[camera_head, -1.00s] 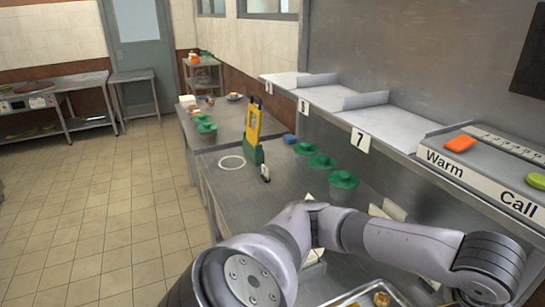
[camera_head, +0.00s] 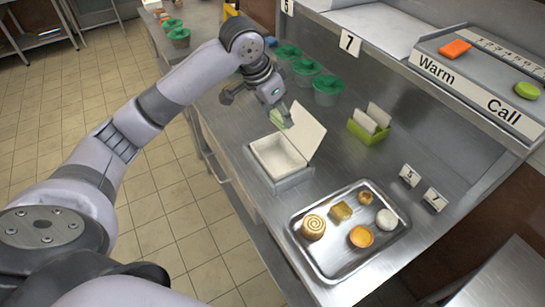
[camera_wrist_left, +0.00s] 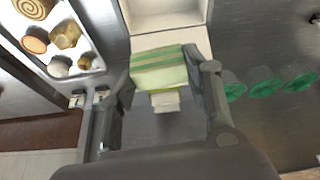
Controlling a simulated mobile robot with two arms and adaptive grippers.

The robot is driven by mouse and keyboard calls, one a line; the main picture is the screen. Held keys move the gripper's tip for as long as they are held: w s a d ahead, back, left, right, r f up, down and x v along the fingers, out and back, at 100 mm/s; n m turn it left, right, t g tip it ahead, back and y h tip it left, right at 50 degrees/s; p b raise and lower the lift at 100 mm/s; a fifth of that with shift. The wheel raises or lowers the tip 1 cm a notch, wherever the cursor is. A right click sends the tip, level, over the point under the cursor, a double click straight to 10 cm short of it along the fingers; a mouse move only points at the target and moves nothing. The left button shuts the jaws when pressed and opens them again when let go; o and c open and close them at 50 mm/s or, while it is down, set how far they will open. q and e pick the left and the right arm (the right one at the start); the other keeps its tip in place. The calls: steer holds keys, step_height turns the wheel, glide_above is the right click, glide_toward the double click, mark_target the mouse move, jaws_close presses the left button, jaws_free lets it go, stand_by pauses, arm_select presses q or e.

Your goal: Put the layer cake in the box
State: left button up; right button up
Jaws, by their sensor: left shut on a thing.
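The layer cake (camera_wrist_left: 160,68) is a green and pale striped block in the left wrist view. My left gripper (camera_wrist_left: 162,85) is shut on it, with a finger on either side. In the head view the cake (camera_head: 279,118) shows as a small green piece below my left gripper (camera_head: 285,110), just behind the box. The box (camera_head: 270,157) is white, with its lid open and tilted up on the right side. It looks empty inside. In the left wrist view the box (camera_wrist_left: 165,20) lies just beyond the cake. My right gripper is out of view.
A metal tray (camera_head: 325,268) with several pastries is in front of the box. A green holder with white cards (camera_head: 368,130) stands to the right. Several green-lidded cups (camera_head: 328,92) stand behind. The shelf (camera_head: 470,85) rises along the right side.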

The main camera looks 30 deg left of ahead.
arm_select(q)
steer(key=shift+w+a+r+m, duration=0.4)
steer(key=shift+w+a+m, duration=0.1)
steer(key=shift+w+a, duration=0.2)
steer(key=p, duration=0.2)
glide_above(280, 164)
steer(key=s, duration=0.1)
steer(key=f, duration=1.4)
steer(key=shift+s+a+f, duration=0.2)
steer(key=shift+a+f, duration=0.1)
steer(key=shift+a, duration=0.1)
step_height(280, 164, down, 5)
steer(key=shift+r, duration=0.1)
steer(key=shift+f, duration=0.3)
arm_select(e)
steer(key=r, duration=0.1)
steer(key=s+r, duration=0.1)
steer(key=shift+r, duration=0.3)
arm_select(q)
steer(key=shift+f, duration=0.1)
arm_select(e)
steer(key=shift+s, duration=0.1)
arm_select(q)
steer(key=o, duration=1.2)
steer(key=shift+c, duration=0.2)
